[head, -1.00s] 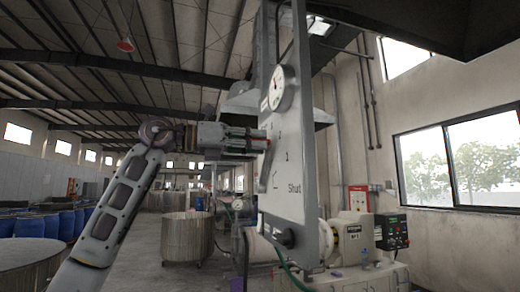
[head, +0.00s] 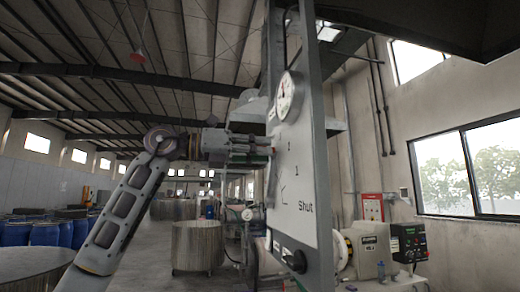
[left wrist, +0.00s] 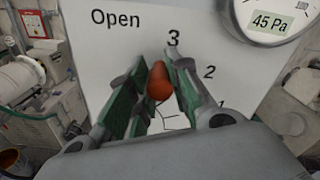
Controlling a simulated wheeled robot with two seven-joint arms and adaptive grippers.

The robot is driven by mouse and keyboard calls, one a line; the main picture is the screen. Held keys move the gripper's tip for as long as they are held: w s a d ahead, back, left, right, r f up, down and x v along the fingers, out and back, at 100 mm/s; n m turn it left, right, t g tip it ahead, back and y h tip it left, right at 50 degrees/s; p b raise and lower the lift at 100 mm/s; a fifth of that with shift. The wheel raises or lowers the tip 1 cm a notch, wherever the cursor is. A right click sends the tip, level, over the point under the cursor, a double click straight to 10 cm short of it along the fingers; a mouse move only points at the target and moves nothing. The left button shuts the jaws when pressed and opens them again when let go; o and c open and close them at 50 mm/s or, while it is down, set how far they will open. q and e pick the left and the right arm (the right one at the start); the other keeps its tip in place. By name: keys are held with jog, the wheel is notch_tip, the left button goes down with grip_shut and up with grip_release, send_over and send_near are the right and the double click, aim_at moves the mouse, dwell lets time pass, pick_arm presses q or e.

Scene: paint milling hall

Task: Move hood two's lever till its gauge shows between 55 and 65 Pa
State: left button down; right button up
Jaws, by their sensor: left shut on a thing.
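Hood two's pale panel (head: 312,140) stands at the centre of the head view, marked 1, 2 and Shut. The left wrist view shows the panel (left wrist: 105,50) with Open, 3 and 2. The lever's orange-red knob (left wrist: 159,82) is between the fingers of my left gripper (left wrist: 155,85), just below and left of the 3. That gripper (head: 268,147) is shut on the lever, at the panel's left edge in the head view. The lever's shaft is mostly hidden. The round gauge (head: 289,95) sits above; its display (left wrist: 273,22) reads 45 Pa. My right gripper is out of view.
A grey motor unit (head: 368,250) and a control box (head: 410,242) stand right of the panel. A metal vat (head: 197,247) and blue drums (head: 45,234) are at the left. A dark hood (head: 430,25) overhangs the upper right.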

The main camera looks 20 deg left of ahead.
pick_arm(q)
jog(key=shift+f, duration=0.1)
jog(key=c, duration=1.3)
grip_release()
jog(key=shift+a, duration=0.1)
jog(key=shift+v, duration=6)
